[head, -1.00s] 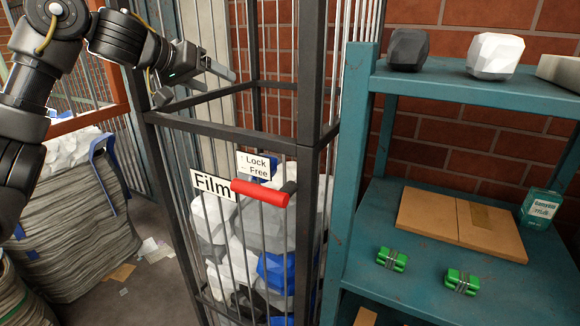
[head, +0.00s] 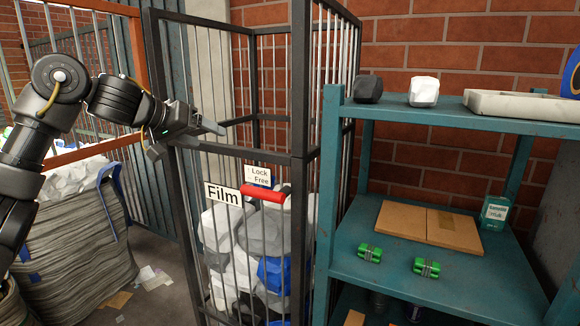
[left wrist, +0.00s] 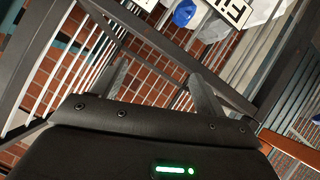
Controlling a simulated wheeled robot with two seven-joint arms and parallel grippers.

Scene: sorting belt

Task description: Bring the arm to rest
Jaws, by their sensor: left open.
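My left gripper (head: 188,136) is in the upper left of the head view, at the upper front of the dark metal cage (head: 228,151). Its two fingers are apart with nothing between them. In the left wrist view the two fingers (left wrist: 162,88) also stand apart, with cage bars beyond them. I cannot tell whether they touch the frame. The cage holds white, grey and blue bundles (head: 236,232). It carries a "Film" sign (head: 223,195), a Lock/Free sign (head: 258,176) and a red handle (head: 263,194). My right gripper is not in view.
A teal shelf (head: 350,285) stands right of the cage. It holds flat cardboard (head: 428,226), two green bundles (head: 370,253), a teal container (head: 495,212), and dark (head: 368,90) and white (head: 424,92) lumps on top. A full grey sack (head: 75,240) stands at the left. Scraps lie on the floor.

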